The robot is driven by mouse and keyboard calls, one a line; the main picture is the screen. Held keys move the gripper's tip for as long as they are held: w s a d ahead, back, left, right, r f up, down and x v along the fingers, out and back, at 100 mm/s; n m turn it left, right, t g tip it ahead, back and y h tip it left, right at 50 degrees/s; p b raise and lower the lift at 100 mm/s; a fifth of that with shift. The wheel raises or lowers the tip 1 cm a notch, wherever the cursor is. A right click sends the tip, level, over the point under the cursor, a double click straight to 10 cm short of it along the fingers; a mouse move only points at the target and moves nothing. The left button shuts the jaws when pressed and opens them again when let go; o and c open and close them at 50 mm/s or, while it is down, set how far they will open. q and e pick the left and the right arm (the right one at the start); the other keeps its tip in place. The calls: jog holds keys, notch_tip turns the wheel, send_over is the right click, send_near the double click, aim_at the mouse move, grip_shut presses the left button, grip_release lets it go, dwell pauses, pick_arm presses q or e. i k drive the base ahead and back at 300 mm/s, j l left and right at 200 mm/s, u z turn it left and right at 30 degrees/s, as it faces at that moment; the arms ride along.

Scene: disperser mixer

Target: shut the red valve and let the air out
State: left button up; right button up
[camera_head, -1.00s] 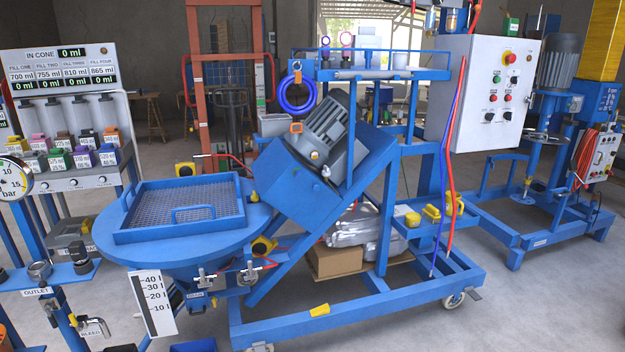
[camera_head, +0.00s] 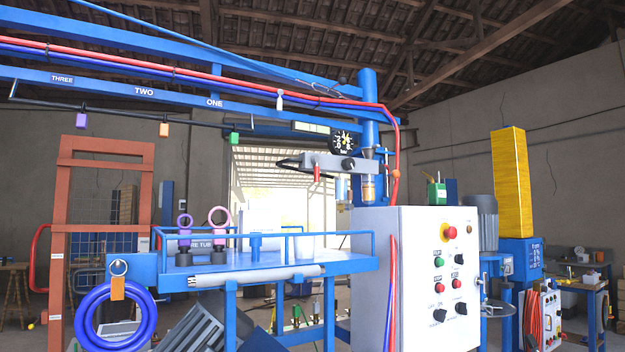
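Neither of my grippers is in view. A small red handle (camera_head: 317,172), which may be the red valve, hangs under a grey horizontal fitting (camera_head: 335,163) near the top of the blue post. A round black gauge (camera_head: 344,141) sits just above the fitting; its reading is too small to tell. A brass-coloured cylinder (camera_head: 368,188) stands to the right of it, above the control cabinet. A red hose (camera_head: 300,93) runs along the overhead beam and bends down beside the post.
The white control cabinet (camera_head: 405,275) with a red stop button stands at lower right. A blue railed shelf (camera_head: 345,263) with pink and purple rings is left of it. A blue hose coil (camera_head: 117,318) hangs at lower left. A blue overhead beam (camera_head: 120,87) spans the upper left.

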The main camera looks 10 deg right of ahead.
aim_at(315, 159)
jog(key=i+l, duration=0.2)
jog(key=l, duration=0.15)
jog(key=i+l+u, duration=0.15)
jog(key=l, duration=0.15)
jog(key=i+l, duration=0.2)
jog(key=l, duration=0.15)
jog(key=i+l+u, duration=0.1)
jog(key=l, duration=0.25)
jog(key=i+l+u, duration=0.15)
jog(key=u, duration=0.3)
